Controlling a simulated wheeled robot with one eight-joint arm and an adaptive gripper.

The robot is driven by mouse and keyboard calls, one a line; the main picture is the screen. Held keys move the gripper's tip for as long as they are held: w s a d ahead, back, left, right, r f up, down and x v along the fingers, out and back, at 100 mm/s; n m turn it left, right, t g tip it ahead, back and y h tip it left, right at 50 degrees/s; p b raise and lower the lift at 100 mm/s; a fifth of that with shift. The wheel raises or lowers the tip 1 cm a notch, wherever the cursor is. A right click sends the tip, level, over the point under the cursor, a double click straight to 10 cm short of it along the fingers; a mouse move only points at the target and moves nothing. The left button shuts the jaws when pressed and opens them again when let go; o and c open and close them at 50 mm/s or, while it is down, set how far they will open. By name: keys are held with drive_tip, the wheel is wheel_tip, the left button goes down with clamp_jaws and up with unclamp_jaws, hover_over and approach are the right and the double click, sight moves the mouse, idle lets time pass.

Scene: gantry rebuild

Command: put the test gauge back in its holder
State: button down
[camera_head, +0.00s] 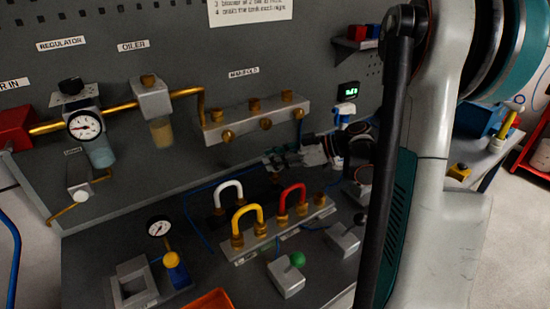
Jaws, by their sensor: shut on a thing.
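A small round gauge with a white dial and dark rim (158,226) stands at the lower left of the bench, apart from my gripper. It looks like the test gauge. A grey block with a square recess (130,284) is just in front of it; I cannot tell whether this is its holder. My gripper (272,162) is above the bench at mid-picture, pointing left, in front of the panel's foot. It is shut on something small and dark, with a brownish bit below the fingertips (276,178). What this is cannot be made out.
A block with white, yellow (247,211) and red loops stands below my gripper. A brass-fitted manifold (256,118) is on the panel above. A regulator gauge (85,126) is at left. A green-knobbed valve (288,274) and an orange tray (208,300) are in front.

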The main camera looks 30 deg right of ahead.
idle(0.3)
wheel_tip(320, 180, down, 3)
drive_tip(key=shift+f+b, duration=0.15)
drive_tip(key=shift+b, duration=0.9)
drive_tip(key=c, duration=1.4)
unclamp_jaws()
drive_tip(key=shift+o, duration=0.2)
drive_tip(key=shift+s, duration=0.1)
drive_tip(key=v, duration=1.2)
